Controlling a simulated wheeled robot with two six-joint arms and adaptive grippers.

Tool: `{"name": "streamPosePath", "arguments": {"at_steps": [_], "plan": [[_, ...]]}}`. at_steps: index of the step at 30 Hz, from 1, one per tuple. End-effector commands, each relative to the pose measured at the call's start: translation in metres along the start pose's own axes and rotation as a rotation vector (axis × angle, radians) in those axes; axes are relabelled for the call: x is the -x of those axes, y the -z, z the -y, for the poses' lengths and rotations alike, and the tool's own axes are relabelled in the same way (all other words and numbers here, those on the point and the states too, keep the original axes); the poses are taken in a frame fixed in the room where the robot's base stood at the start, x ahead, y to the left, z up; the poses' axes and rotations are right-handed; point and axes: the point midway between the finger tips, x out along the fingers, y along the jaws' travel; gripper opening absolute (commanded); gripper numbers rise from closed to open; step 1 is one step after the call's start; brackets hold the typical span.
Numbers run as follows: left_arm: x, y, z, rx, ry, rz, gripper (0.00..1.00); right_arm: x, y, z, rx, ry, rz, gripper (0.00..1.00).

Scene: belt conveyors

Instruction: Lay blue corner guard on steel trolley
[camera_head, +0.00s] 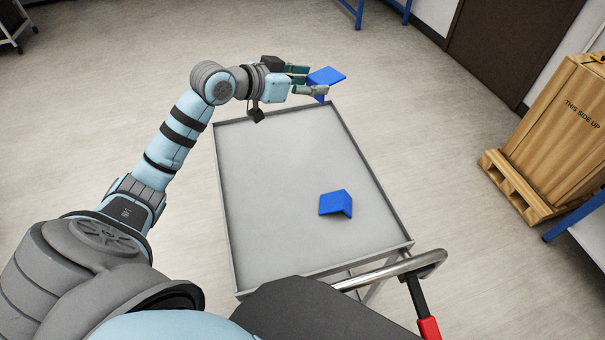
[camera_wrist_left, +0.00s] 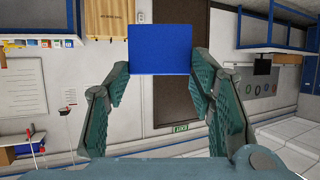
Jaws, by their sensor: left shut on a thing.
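My left gripper (camera_head: 309,80) is shut on a blue corner guard (camera_head: 326,76), above the far end of the steel trolley (camera_head: 270,255). The held guard also shows in the left wrist view (camera_wrist_left: 160,49), between the two fingers of the left gripper (camera_wrist_left: 160,85). A second blue corner guard (camera_head: 336,203) lies on the trolley top, right of the middle and nearer to me. The rest of the trolley top is bare. My right gripper is not in view.
A wooden crate (camera_head: 565,130) on a pallet stands on the floor to the right. The trolley's handle (camera_head: 390,270) is at its near right corner. A brown door (camera_head: 505,50) is at the back right. Open floor lies around the trolley's left and far sides.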

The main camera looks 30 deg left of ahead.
Motion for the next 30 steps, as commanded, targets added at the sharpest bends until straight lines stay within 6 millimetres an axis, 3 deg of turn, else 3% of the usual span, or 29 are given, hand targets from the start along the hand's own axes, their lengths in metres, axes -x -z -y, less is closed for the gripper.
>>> {"name": "streamPosePath", "arguments": {"at_steps": [9, 12, 21, 30], "plan": [[-0.036, -0.106, 0.005, 0.009, 0.013, 0.006, 0.28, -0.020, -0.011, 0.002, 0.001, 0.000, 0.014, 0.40], [-0.046, -0.130, 0.005, 0.006, 0.012, 0.005, 0.28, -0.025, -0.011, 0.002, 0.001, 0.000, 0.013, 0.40], [-0.067, -0.176, 0.004, 0.004, 0.009, 0.003, 0.28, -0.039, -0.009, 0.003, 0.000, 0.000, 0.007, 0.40], [-0.069, -0.179, 0.004, 0.000, 0.009, 0.002, 0.28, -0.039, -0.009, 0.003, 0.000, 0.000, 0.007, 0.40]]}}
